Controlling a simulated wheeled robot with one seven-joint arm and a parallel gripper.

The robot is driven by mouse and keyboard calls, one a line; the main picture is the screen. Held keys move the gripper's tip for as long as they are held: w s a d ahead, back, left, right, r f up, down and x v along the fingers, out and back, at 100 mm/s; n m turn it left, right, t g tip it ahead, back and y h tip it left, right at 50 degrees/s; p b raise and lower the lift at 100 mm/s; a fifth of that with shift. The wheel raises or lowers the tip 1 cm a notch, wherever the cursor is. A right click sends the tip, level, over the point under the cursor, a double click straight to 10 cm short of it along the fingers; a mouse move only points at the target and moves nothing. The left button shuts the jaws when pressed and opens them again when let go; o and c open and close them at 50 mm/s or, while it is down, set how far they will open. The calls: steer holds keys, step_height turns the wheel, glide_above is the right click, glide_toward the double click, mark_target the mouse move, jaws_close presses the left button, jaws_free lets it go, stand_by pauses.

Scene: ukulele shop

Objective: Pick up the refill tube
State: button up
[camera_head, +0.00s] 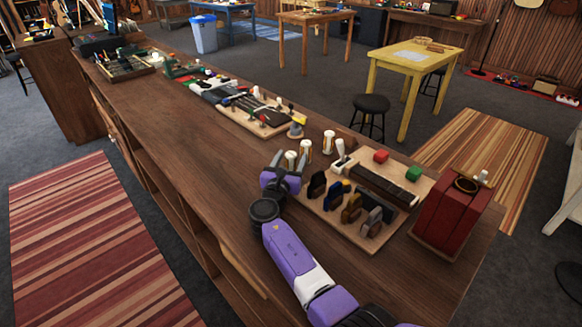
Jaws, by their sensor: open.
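Several small pale cylinders with tan bands stand on the long wooden counter near my gripper. I cannot tell for sure which is the refill tube; the likely one is the pale cylinder (291,157) at my fingertips. Another pale cylinder (305,146) stands just behind it, and a third pale cylinder (328,142) stands further right. My gripper (289,162) is open, its grey fingers low over the counter on either side of the nearest cylinder in this view. Its purple body hides part of the cylinder's base. I cannot tell whether the fingers touch it.
Right of my gripper a wooden board (330,222) holds several dark and coloured upright pieces and a fretboard-like bar (375,185). A red box (448,215) stands at the counter's right end. A tool-covered board (240,105) lies behind. The counter's left part (170,130) is clear.

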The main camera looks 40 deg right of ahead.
jaws_close()
steer(key=shift+r, duration=0.15)
